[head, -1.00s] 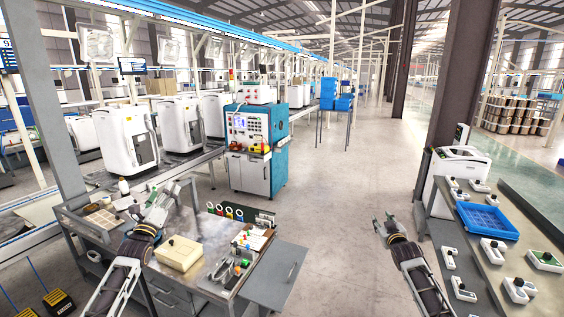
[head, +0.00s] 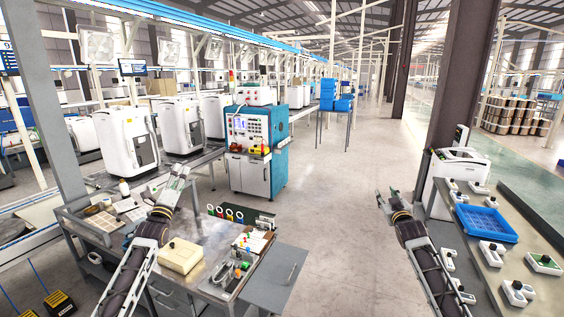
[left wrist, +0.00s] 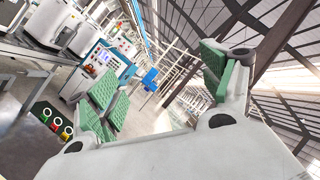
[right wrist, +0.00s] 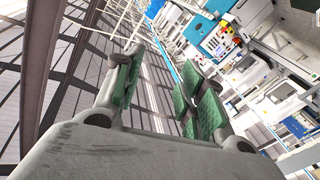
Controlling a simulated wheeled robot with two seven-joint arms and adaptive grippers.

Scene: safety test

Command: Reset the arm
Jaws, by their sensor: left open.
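My left gripper (head: 178,182) is raised over the grey metal workbench (head: 215,232) in the head view. In the left wrist view its green-padded fingers (left wrist: 160,88) stand wide apart with nothing between them. My right gripper (head: 384,201) is held up over the aisle, left of the right-hand table. In the right wrist view its green-padded fingers (right wrist: 162,92) are apart and empty. Neither gripper touches anything that I can see.
A cream box (head: 180,255) and small tools sit on the workbench. The right table (head: 545,289) bears a blue tray (head: 486,222) and several small white button boxes. A blue-and-white machine cabinet (head: 257,150) stands ahead. The aisle floor (head: 345,180) between is clear.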

